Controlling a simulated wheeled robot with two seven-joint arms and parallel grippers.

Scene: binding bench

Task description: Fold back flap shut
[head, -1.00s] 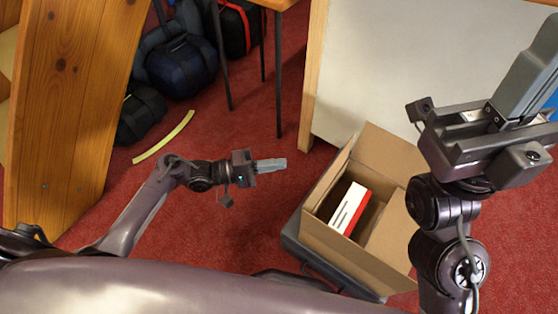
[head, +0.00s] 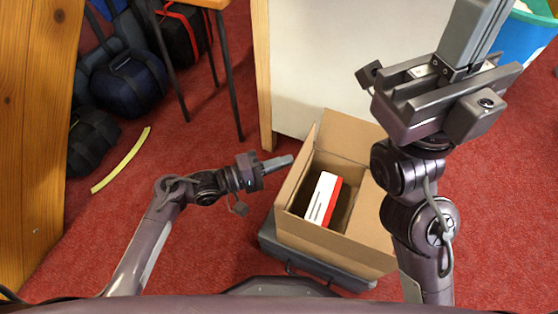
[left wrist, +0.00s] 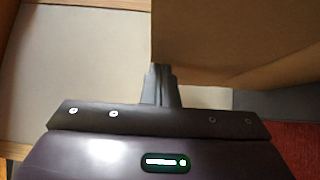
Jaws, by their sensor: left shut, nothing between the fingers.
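The open cardboard box (head: 330,247) stands in the middle of the head view. Its back flap (head: 350,134) stands up at the far edge, away from the opening. A white and red carton (head: 322,199) lies inside. My left gripper (head: 284,162) is shut and empty, its tips close to the left side of the box's raised cardboard. In the left wrist view its fingers (left wrist: 161,84) are together, at the lower left edge of a brown cardboard panel (left wrist: 235,42); I cannot tell whether they touch it. My right gripper (head: 476,32) points up, its fingers together and empty; its arm hides the box's right side.
The box rests on a low grey platform (head: 318,268). A pale panel (head: 315,65) with a wooden edge stands just behind. A wooden board (head: 35,130), dark bags (head: 130,85) and table legs are at the left. A blue bin (head: 528,38) is at the top right. Red carpet lies open between.

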